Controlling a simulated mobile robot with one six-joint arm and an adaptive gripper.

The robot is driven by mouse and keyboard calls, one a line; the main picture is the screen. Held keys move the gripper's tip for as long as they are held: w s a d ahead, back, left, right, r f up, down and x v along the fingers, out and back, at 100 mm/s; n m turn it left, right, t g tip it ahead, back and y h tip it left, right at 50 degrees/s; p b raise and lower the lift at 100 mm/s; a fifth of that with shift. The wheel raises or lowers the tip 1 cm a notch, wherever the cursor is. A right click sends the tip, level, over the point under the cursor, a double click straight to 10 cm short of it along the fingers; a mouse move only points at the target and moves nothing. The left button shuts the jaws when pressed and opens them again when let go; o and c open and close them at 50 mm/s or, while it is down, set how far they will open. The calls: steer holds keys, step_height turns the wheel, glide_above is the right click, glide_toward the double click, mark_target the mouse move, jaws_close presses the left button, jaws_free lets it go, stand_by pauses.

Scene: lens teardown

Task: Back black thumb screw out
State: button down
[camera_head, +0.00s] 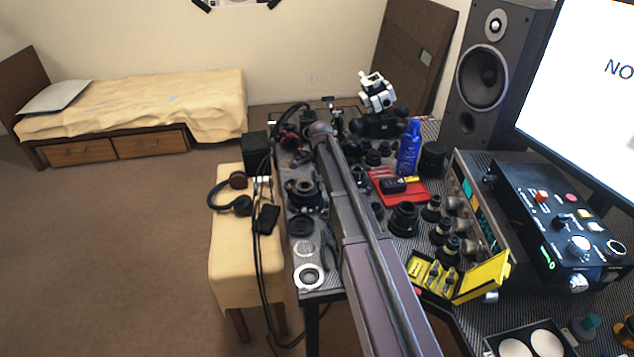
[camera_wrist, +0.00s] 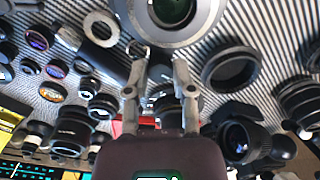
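In the wrist view my gripper (camera_wrist: 161,64) has its two grey fingers apart, with nothing clearly held between them. A large grey ring with dark green glass (camera_wrist: 173,12) lies just beyond the fingertips at the top edge. I cannot tell whether the fingers touch it. I cannot pick out the black thumb screw in either view; it may be hidden or too small. In the head view my arm reaches away over the bench, and my gripper cannot be made out at its far end.
Lenses and rings crowd the striped mat, including a black lens (camera_wrist: 241,138) and a black ring (camera_wrist: 230,68). The head view shows a blue bottle (camera_head: 409,148), red tray (camera_head: 408,199), yellow case (camera_head: 483,277) and instrument box (camera_head: 560,215). Open floor lies left.

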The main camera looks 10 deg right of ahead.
steer(key=shift+n, duration=0.3)
steer(key=shift+n, duration=0.5)
steer(key=shift+c, duration=2.2)
jaws_free()
